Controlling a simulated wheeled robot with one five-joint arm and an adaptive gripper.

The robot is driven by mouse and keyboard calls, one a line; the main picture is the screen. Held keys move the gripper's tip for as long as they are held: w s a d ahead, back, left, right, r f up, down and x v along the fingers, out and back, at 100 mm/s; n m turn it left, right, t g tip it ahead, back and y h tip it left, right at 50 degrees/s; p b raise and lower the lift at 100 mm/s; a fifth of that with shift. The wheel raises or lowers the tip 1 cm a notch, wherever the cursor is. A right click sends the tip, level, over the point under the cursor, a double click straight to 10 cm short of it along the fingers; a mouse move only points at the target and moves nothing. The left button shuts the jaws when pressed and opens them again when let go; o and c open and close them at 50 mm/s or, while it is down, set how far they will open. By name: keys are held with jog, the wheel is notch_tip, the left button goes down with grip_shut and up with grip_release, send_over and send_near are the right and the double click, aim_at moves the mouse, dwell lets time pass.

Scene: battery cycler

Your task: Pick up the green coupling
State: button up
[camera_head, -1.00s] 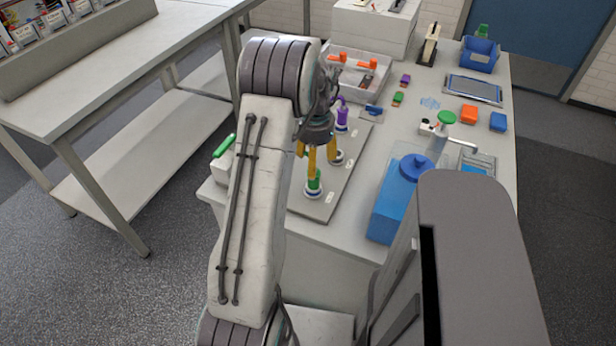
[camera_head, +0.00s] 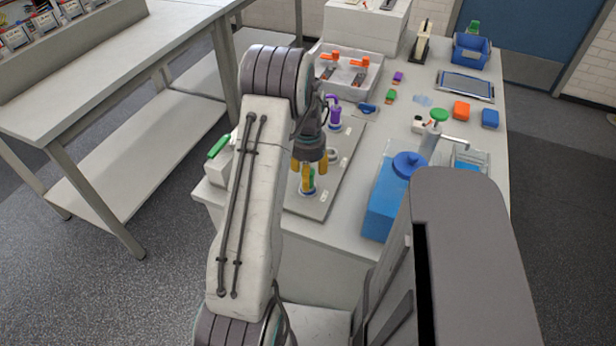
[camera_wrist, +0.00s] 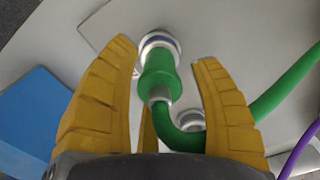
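The green coupling (camera_wrist: 158,78) sits upright on a white and blue ringed port (camera_wrist: 160,42) of a grey plate, with a green hose (camera_wrist: 282,90) curving from its end. In the head view the coupling (camera_head: 308,182) shows in part near the plate's front end. My gripper (camera_wrist: 168,55) is open, its yellow fingers on either side of the coupling, with visible gaps in the wrist view. In the head view my gripper (camera_head: 310,180) points down over the coupling, and its fingers partly hide it.
A purple coupling (camera_head: 335,113) stands farther back on the grey plate (camera_head: 342,176). A second ringed port (camera_wrist: 191,119) lies beside the green hose. A blue container (camera_head: 384,203) stands right of the plate. A white bin (camera_head: 366,88) with orange-handled items is behind.

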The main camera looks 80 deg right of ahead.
grip_shut()
dwell(0.3)
jog(key=shift+r, duration=0.1)
jog(key=shift+d+r, duration=0.1)
jog(key=shift+r, duration=0.4)
jog(key=r, duration=0.3)
jog(key=shift+s+r, duration=0.15)
jog(key=shift+s, duration=0.05)
jog(key=s+r, duration=0.6)
jog(key=s, duration=0.5)
jog(key=shift+s+r+b, duration=0.15)
jog(key=shift+r+b, duration=0.1)
jog(key=shift+b, duration=0.15)
